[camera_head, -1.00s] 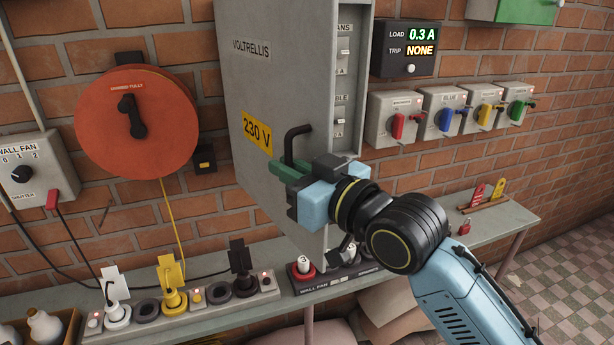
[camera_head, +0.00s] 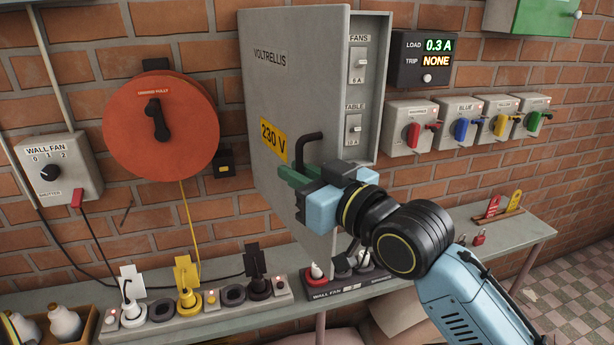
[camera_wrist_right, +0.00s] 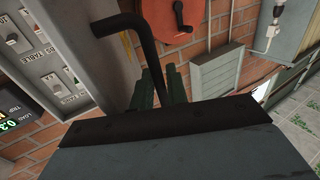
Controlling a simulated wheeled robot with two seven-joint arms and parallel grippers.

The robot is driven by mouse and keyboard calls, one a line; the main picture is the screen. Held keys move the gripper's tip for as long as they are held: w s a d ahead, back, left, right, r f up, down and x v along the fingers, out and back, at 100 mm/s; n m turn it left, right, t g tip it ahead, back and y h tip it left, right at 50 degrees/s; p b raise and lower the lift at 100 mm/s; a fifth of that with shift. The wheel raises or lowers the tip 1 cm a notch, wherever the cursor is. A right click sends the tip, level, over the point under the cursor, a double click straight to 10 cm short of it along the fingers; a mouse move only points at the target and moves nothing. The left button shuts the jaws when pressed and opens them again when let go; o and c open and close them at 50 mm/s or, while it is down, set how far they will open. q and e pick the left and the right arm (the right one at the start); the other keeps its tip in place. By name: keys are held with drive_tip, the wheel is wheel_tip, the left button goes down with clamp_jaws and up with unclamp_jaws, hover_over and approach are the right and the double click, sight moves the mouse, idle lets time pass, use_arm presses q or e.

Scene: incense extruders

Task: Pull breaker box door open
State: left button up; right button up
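The grey breaker box door (camera_head: 290,85), with a yellow 230 V label, stands partly open. Switches (camera_head: 357,65) of the box show past its right edge. Its bent black handle (camera_head: 308,148) sticks out from the door and also shows in the right wrist view (camera_wrist_right: 143,50). My right gripper (camera_head: 297,176) has its green fingers at the handle; the wrist view shows them (camera_wrist_right: 164,86) close together, right beside the bar. The fingers hide part of the handle, so I cannot tell if they are closed around it. My left gripper is not in view.
A grey shelf (camera_head: 505,228) with plugs and a socket strip (camera_head: 205,298) runs below the box. An orange reel (camera_head: 162,120) hangs to the left. A load display (camera_head: 425,60) and coloured switches (camera_head: 412,128) are on the brick wall to the right.

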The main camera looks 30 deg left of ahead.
drive_tip(key=b+v, duration=0.2)
drive_tip(key=v, duration=1.1)
drive_tip(key=shift+d, duration=0.2)
